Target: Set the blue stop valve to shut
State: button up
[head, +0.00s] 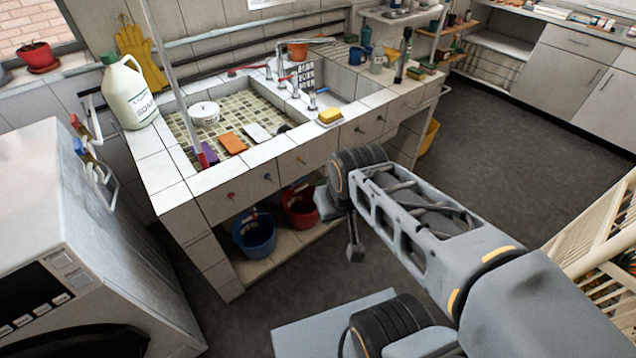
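A blue handle (79,146) shows on the wall pipework at the left, behind the white washing machine (70,230). A red handle (76,123) is just above it. The blue handle is small, and I cannot tell which way it is turned. Another small blue lever (322,91) is on the sink taps, beside red ones. My gripper (347,232) hangs in front of the sink's lower shelf, partly hidden by my arm. It is far to the right of the wall handles and touches neither. I cannot make out its fingers clearly.
The tiled sink (165,190) stands between my gripper and the wall. A white jug (130,95) stands on its left corner. A blue bucket (254,235) and a red bucket (301,207) are underneath. Dark floor (240,320) is clear between washing machine and arm.

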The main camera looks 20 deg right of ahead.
aim_at(290, 186)
jog(key=z, duration=0.05)
jog(key=k, duration=0.35)
jog(key=z, duration=0.9)
jog(key=i, duration=0.6)
jog(key=u, duration=1.1)
jog(key=i, duration=0.95)
jog(key=u, duration=0.3)
